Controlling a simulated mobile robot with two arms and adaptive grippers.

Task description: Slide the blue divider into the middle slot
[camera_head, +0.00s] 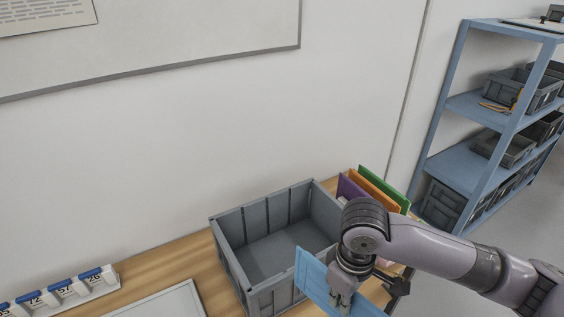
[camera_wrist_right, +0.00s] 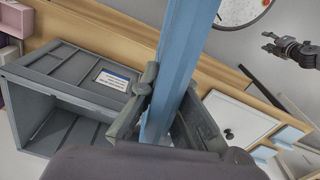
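The blue divider (camera_head: 312,275) is held upright and tilted in my right gripper (camera_head: 341,298), in front of the grey crate's near right side. In the right wrist view the divider (camera_wrist_right: 185,55) shows nearly edge-on between the two fingers of the right gripper (camera_wrist_right: 163,112). The open grey crate (camera_head: 232,268) stands on the table, with vertical ribs along its inner far wall and no divider visible inside. The crate (camera_wrist_right: 62,128) also shows left of the divider in the wrist view. My left gripper (camera_wrist_right: 270,41) appears small at the right there, its fingers apart and empty.
Purple (camera_head: 347,188), orange (camera_head: 375,188) and green (camera_head: 385,186) panels stand right of the crate, partly behind my right arm. A white tray (camera_head: 165,304) and a numbered strip (camera_head: 65,292) lie to the left. A blue shelf (camera_head: 470,163) stands at the right.

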